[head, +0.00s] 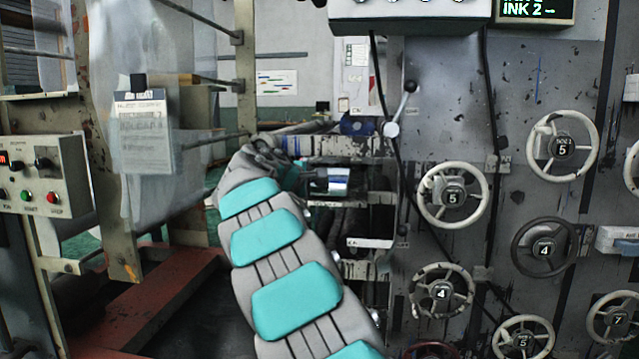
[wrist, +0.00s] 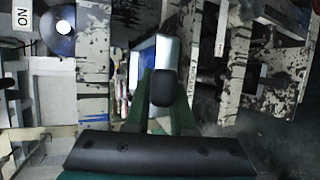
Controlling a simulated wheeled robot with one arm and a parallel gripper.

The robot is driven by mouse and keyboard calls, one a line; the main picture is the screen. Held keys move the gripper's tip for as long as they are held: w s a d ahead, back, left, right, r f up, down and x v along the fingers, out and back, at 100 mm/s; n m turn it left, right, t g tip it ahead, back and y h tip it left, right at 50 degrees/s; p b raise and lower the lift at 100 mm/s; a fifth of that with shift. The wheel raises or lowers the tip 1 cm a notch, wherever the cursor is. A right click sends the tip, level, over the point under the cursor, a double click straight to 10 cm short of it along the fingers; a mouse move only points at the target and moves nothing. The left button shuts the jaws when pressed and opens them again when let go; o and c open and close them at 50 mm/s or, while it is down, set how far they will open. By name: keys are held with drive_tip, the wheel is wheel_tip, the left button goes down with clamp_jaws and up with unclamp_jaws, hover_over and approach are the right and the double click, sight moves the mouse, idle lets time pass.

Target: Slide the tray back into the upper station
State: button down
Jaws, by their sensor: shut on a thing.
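The tray (head: 330,182) shows as a small blue and white piece in an opening of the upper station (head: 340,146), just right of the end of my arm. In the wrist view, my gripper (wrist: 164,100) has its dark green fingers on either side of a silver handle with a black end (wrist: 168,86), which seems to belong to the tray. The fingers are shut on it. Blue and white surfaces show just behind the fingers. In the head view my arm hides most of the gripper. How far in the tray sits cannot be told.
Paint-spattered posts (wrist: 93,70) flank the opening. A lever with a ball end (head: 410,87) and a dark hanging cable are to its right. Several handwheels (head: 453,195) cover the right panel. A control box (head: 45,175) and hanging clear film (head: 120,60) are left.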

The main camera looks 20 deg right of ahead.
drive_tip(key=w, duration=0.1)
drive_tip(key=w+d, duration=0.2)
drive_tip(key=shift+w+d+f, duration=0.15)
drive_tip(key=shift+f, duration=0.1)
drive_tip(key=shift+w+d, duration=0.45)
drive_tip(key=shift+w, duration=0.2)
drive_tip(key=shift+w+d, duration=0.4)
drive_tip(key=shift+w, duration=0.2)
drive_tip(key=shift+w+f, duration=0.1)
drive_tip(key=shift+w, duration=0.25)
drive_tip(key=shift+w+d, duration=0.45)
drive_tip(key=shift+w, duration=0.1)
drive_tip(key=shift+d, duration=0.15)
drive_tip(key=c, duration=0.7)
unclamp_jaws()
